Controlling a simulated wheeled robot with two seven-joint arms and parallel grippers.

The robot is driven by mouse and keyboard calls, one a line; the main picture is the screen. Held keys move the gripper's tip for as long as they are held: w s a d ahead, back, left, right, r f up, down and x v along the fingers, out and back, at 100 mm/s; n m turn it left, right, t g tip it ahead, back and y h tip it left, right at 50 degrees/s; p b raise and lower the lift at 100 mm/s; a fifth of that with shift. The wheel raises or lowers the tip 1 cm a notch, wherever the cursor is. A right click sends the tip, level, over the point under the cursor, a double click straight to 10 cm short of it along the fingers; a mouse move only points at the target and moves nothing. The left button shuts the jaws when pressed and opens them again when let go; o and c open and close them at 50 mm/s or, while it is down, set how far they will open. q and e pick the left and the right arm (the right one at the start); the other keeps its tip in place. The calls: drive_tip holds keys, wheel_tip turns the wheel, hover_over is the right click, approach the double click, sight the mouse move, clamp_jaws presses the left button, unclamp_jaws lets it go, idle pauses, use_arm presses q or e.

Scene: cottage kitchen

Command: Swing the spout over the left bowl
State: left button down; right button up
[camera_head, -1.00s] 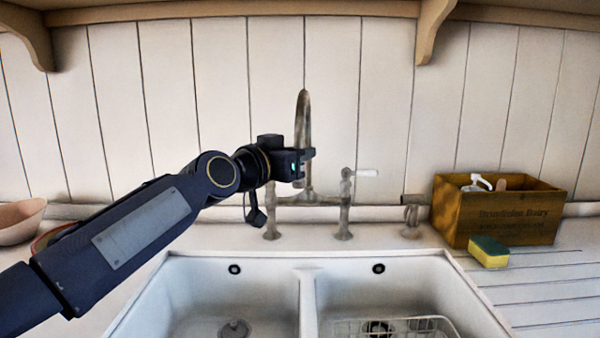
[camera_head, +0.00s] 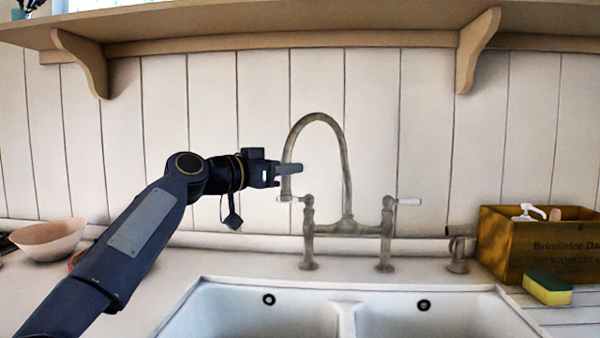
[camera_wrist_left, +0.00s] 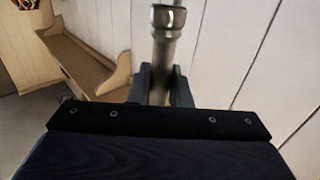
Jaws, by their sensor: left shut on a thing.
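The aged metal spout (camera_head: 344,150) rises from the bridge tap and arches to the left, its outlet end hanging down. My left gripper (camera_head: 289,169) is shut on the spout's downturned end. In the left wrist view the spout (camera_wrist_left: 164,45) runs between the two fingers (camera_wrist_left: 163,88). The left bowl (camera_head: 245,318) of the white double sink is below, cut off by the frame's bottom edge. In the picture the spout's end lines up with the left bowl's side of the divider (camera_head: 347,322); its exact depth over the bowl is unclear. My right gripper is out of view.
Tap levers with white handles (camera_head: 408,201) flank the spout's base. A wooden crate (camera_head: 510,245) and a sponge (camera_head: 547,288) stand at the right. A pink bowl (camera_head: 48,238) sits at the left. A shelf (camera_head: 270,27) crosses above; the plank wall is close behind.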

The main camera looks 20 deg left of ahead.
use_arm(q)
drive_tip(key=shift+w+a, duration=0.3)
drive_tip(key=shift+a, duration=0.35)
drive_tip(key=c, duration=1.4)
unclamp_jaws()
drive_tip(key=b+v, duration=0.2)
drive_tip(key=v, duration=0.5)
drive_tip(key=shift+s+a, duration=0.15)
drive_tip(key=shift+s, duration=0.2)
